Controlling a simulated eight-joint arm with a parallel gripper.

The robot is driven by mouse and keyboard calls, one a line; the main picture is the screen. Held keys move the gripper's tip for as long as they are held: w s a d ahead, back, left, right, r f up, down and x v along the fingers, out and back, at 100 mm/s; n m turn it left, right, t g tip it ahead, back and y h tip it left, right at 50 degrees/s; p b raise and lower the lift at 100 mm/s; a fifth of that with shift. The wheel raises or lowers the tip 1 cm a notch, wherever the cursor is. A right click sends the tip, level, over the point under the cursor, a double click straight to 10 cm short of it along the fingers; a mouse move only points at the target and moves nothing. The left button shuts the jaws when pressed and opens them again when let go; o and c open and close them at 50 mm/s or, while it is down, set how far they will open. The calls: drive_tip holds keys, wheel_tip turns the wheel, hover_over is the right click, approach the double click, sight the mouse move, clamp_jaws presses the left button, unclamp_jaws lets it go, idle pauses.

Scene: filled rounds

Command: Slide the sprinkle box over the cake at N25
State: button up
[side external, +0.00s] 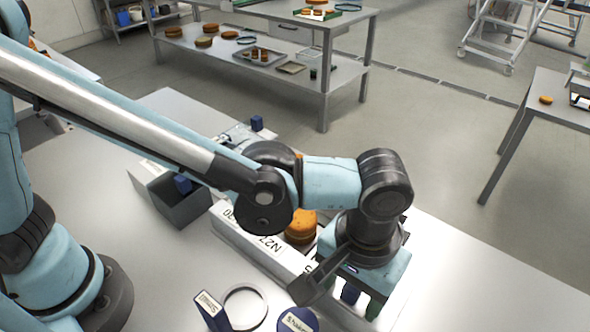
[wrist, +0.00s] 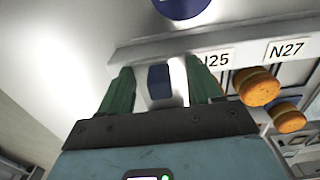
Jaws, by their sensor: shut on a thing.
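My gripper (wrist: 160,100) has green fingers shut on the sprinkle box (wrist: 160,82), which shows a dark blue block with pale sides between them. In the side view my gripper (side external: 362,300) is low beside the white label rail, and the blue part of the box (side external: 350,292) shows between the fingers. The N25 label (wrist: 215,60) is partly covered by the right finger in the wrist view. No cake at N25 can be made out; my gripper covers that area. Whether the box touches the surface below is unclear.
Golden cakes (wrist: 257,86) stand near the N27 label (wrist: 287,49), close right of my fingers; one shows in the side view (side external: 300,228). A blue round lid (side external: 298,320) and a white ring (side external: 246,307) lie at the front. A grey bin (side external: 180,208) stands left.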

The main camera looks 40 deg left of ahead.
drive_tip(key=shift+a, duration=3.15)
drive_tip(key=o, duration=1)
drive_tip(key=shift+c, duration=0.2)
wheel_tip(320, 180, up, 7)
drive_tip(key=w+a+t, duration=0.3)
drive_tip(key=a+t, duration=0.4)
drive_tip(key=a, duration=1.9)
drive_tip(key=shift+a+r, duration=0.15)
drive_tip(key=shift+a, duration=0.15)
